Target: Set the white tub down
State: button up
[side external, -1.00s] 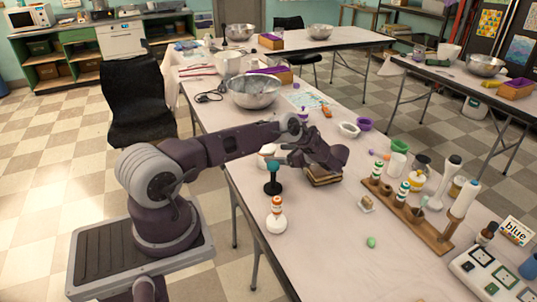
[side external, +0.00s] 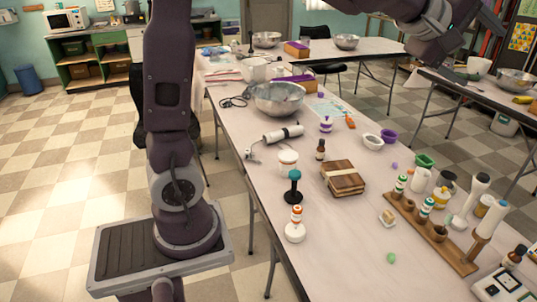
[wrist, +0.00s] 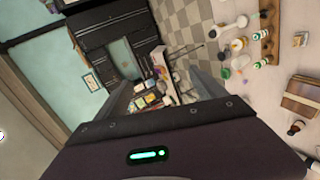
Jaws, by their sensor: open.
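The white tub (side external: 288,162) stands upright on the table (side external: 330,240), near its left edge, behind a black-and-teal stand (side external: 293,187) and left of a small brown bottle (side external: 320,150). Nothing holds it. My gripper (side external: 482,45) is raised high at the upper right of the side view, far from the tub and partly cut off by the frame. In the wrist view my gripper (wrist: 162,85) has its fingers spread with nothing between them. I cannot pick out the tub in the wrist view.
A wooden block stack (side external: 343,178) sits right of the tub. A wooden rack (side external: 432,232) with several bottles stands further right. A metal bowl (side external: 277,98) and a white cylinder (side external: 283,134) lie behind. A white bottle (side external: 295,226) stands in front. Bare table lies between block and front.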

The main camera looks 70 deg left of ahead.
jog(key=s+f+m+g, duration=0.2)
jog(key=s+f+m, duration=0.3)
jog(key=s, duration=0.7)
jog(key=s+a+f+m+g, duration=0.1)
jog(key=s+f+m+g, duration=0.2)
jog(key=s, duration=0.9)
jog(key=s+a+f+m+g+y, duration=0.1)
jog(key=s+f+m, duration=0.5)
jog(key=s, duration=0.6)
jog(key=shift+s+a+f+m+g, duration=0.3)
jog(key=shift+s+m+g, duration=0.1)
jog(key=shift+m+g, duration=0.6)
